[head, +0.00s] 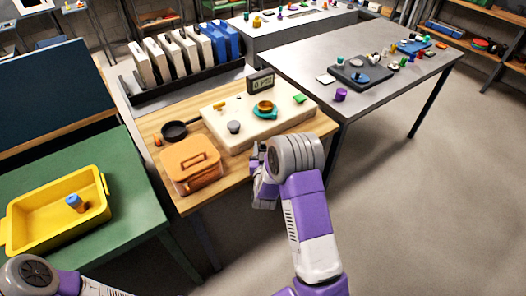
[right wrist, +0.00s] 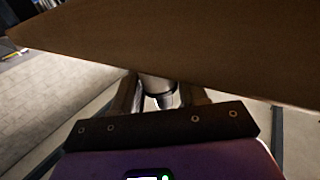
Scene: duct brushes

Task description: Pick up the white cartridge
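Several white, slab-shaped pieces (head: 158,60) stand upright in a row in a long black rack at the back left in the head view. They look like cartridges; I cannot tell which one is meant. My right gripper (head: 258,160) is low at the front edge of the wooden table, well short of the rack. In the right wrist view its two fingers (right wrist: 160,97) are apart. A pale rounded thing (right wrist: 158,86) shows between or beyond them, and I cannot tell what it is. My left arm shows at the bottom left; its gripper is out of view.
Blue slabs (head: 221,40) fill the rack's right end. The wooden table holds an orange box (head: 190,165), a black pan (head: 174,131), a cream board (head: 215,110) and a small display (head: 260,81). A yellow bin (head: 35,220) sits left. The wooden table's edge is close above my right gripper.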

